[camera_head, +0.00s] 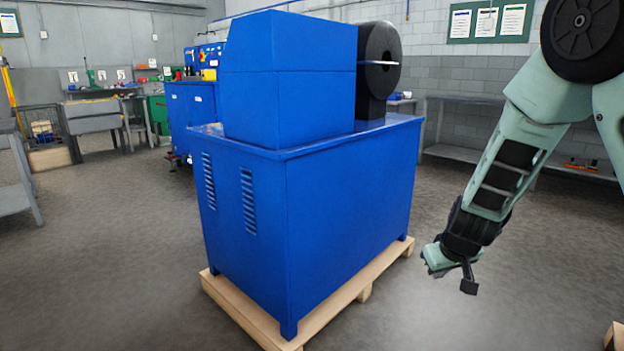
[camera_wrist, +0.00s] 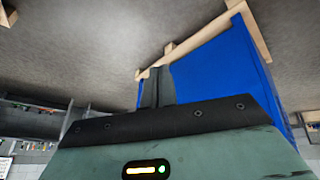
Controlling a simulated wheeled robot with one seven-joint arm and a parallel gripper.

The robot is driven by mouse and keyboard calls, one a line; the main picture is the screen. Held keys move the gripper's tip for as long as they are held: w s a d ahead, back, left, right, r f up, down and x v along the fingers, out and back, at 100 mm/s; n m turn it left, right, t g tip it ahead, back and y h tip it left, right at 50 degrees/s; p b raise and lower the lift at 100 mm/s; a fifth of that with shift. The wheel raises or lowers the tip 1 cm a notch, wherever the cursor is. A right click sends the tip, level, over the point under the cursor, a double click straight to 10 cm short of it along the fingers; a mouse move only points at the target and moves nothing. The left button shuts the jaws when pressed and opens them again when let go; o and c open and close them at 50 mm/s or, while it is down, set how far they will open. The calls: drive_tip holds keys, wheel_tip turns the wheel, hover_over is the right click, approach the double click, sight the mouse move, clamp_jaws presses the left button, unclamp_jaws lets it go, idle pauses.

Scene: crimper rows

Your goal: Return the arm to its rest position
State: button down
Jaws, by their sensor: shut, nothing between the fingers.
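My arm reaches down from the upper right in the head view. My gripper (camera_head: 468,280) hangs at its lower end, above the floor and to the right of the blue machine. In the wrist view my gripper (camera_wrist: 157,88) shows its dark fingers together, with nothing between them. The blue crimping machine (camera_head: 335,200) stands on a wooden pallet (camera_head: 340,300). The gripper looks apart from it. The machine also shows in the wrist view (camera_wrist: 215,68), behind the fingers.
A grey metal bench (camera_head: 465,101) stands along the back wall, behind my arm. Another blue machine (camera_head: 190,110) stands behind the first at the left. A wire crate (camera_head: 45,130) and tables are farther left. The floor (camera_head: 110,270) at the left front is clear.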

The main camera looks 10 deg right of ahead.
drive_tip(key=s+a+r+n+g+y, duration=0.1)
drive_tip(key=s+a+r+n+y, duration=0.15)
drive_tip(key=s+a, duration=0.6)
drive_tip(key=s+a+r+n+g+y, duration=0.15)
drive_tip(key=s+a+r, duration=0.3)
drive_tip(key=a, duration=0.65)
drive_tip(key=s+a+r+n+g+h, duration=0.1)
drive_tip(key=s+a+n, duration=0.1)
drive_tip(key=s, duration=0.7)
drive_tip(key=s+a+r+n+g+h, duration=0.1)
drive_tip(key=s+r+g, duration=0.1)
drive_tip(key=s, duration=0.8)
wheel_tip(320, 180, up, 24)
drive_tip(key=p, duration=2.4)
drive_tip(key=shift+f, duration=0.15)
